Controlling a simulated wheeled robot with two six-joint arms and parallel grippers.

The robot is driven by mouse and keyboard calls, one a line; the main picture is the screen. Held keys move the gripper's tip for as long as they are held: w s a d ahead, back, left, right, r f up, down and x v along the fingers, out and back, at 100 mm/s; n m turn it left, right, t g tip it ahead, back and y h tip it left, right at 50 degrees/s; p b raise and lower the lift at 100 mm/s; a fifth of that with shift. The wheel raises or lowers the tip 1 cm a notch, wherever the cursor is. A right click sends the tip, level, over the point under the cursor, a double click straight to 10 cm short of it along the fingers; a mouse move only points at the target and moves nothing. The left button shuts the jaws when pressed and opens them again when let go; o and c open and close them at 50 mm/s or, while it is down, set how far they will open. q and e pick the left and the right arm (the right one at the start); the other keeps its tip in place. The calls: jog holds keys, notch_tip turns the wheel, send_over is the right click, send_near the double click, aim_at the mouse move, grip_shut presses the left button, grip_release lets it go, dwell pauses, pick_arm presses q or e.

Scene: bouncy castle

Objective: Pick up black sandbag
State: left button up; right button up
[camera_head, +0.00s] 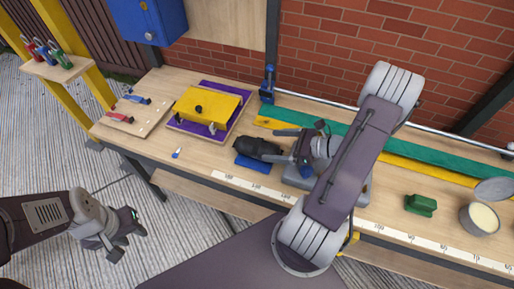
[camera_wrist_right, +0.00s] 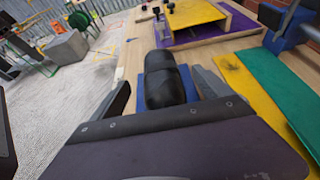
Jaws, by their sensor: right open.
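The black sandbag (camera_head: 258,147) lies on a blue pad (camera_head: 252,163) on the wooden workbench. In the right wrist view the sandbag (camera_wrist_right: 165,82) sits between the fingers of my right gripper (camera_wrist_right: 163,90), with a gap on both sides. My right gripper (camera_head: 279,147) is open around the near end of the sandbag. My left gripper (camera_head: 129,236) hangs over the grey floor, left of the bench and far from the sandbag. Its fingers look spread apart.
A purple board with a yellow block (camera_head: 207,106) stands behind the sandbag. A blue clamp (camera_head: 267,86) and teal strip (camera_head: 300,111) lie along the back edge. A green block (camera_head: 420,205) and a tin (camera_head: 479,219) are at the right. Bench is clear around the marker (camera_head: 177,152).

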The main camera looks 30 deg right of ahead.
aim_at(262, 145)
jog(key=shift+x, duration=0.95)
jog(key=x, duration=0.5)
jog(key=shift+a, duration=0.15)
jog(key=shift+r, duration=0.1)
grip_shut()
